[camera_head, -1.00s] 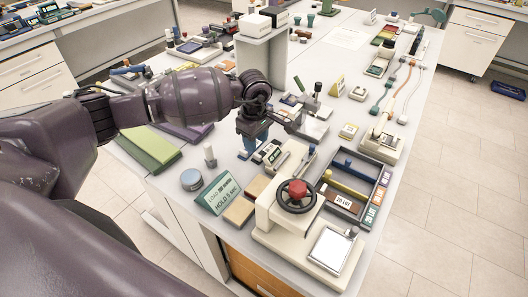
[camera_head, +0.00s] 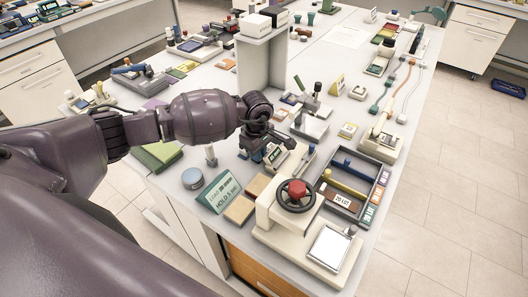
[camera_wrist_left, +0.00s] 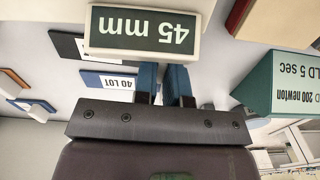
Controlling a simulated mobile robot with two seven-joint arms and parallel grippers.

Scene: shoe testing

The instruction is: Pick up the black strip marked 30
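I cannot pick out the black strip marked 30 for certain; no label reading 30 is legible. My left gripper (camera_head: 268,150) is low over the table, left of the tray. In the left wrist view its two blue fingers (camera_wrist_left: 163,78) stand slightly apart with nothing seen between them. A strip labelled 40 LOT (camera_wrist_left: 107,82) lies beside and behind the fingers. My right gripper is not in view.
A block reading 45 mm (camera_wrist_left: 145,32) is just ahead of the fingers. A green sign (camera_head: 219,192) and a press with a red-hubbed wheel (camera_head: 296,190) stand near the front. A round blue-topped tin (camera_head: 192,178) is at left.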

